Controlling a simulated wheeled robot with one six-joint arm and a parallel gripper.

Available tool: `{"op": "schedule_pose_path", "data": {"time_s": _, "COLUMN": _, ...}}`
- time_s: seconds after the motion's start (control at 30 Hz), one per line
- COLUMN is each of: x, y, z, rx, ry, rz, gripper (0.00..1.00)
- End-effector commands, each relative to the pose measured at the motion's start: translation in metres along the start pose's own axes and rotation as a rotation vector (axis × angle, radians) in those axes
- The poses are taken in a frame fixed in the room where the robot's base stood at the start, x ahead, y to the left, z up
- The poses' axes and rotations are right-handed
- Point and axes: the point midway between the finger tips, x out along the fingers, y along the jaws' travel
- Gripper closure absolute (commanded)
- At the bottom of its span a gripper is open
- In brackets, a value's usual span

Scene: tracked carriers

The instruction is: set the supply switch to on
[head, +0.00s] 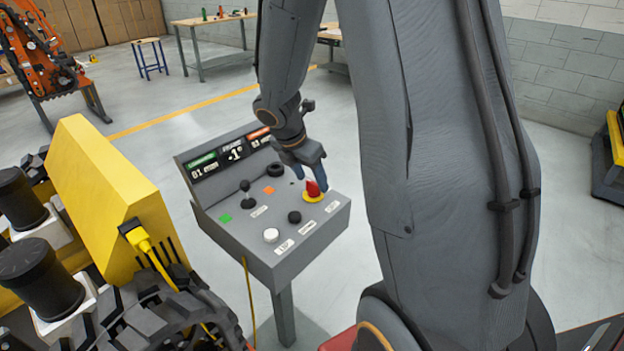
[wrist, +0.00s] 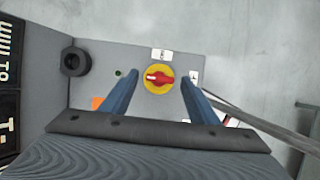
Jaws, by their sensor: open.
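The supply switch (head: 313,190) is a red rotary handle on a yellow round plate, at the right side of the grey control console (head: 300,238). In the wrist view the red handle (wrist: 158,77) lies across the picture, in the middle of its yellow disc, with small white labels above it and to its right. My gripper (head: 313,181) is open above the switch. Its two blue fingers (wrist: 158,92) stand on either side of the switch, apart from the handle. Whether the fingertips reach down to handle height is hard to tell.
The console also carries a black joystick (head: 246,192), a white button (head: 271,235), a black knob (head: 294,216) and a black ring-shaped part (wrist: 75,61). A yellow tracked carrier (head: 110,195) with a plugged yellow cable stands left of the console. Clear floor lies behind it.

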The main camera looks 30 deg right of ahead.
Motion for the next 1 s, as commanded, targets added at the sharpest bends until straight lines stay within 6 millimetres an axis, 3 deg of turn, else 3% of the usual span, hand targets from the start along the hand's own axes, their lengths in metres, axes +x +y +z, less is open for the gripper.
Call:
{"op": "schedule_pose_path", "data": {"time_s": 0.13, "x": 0.0101, "y": 0.0002, "z": -0.0005, "rx": 0.001, "ry": 0.001, "rz": 0.001, "gripper": 0.45}}
{"op": "schedule_pose_path", "data": {"time_s": 0.43, "x": 0.0120, "y": 0.0003, "z": -0.0006, "rx": 0.001, "ry": 0.001, "rz": 0.001, "gripper": 0.45}}
{"op": "schedule_pose_path", "data": {"time_s": 0.67, "x": 0.0118, "y": 0.0003, "z": -0.0007, "rx": 0.001, "ry": 0.001, "rz": 0.001, "gripper": 0.84}}
{"op": "schedule_pose_path", "data": {"time_s": 1.0, "x": 0.0116, "y": 0.0009, "z": 0.0000, "rx": 0.038, "ry": 0.001, "rz": -0.013, "gripper": 0.86}}
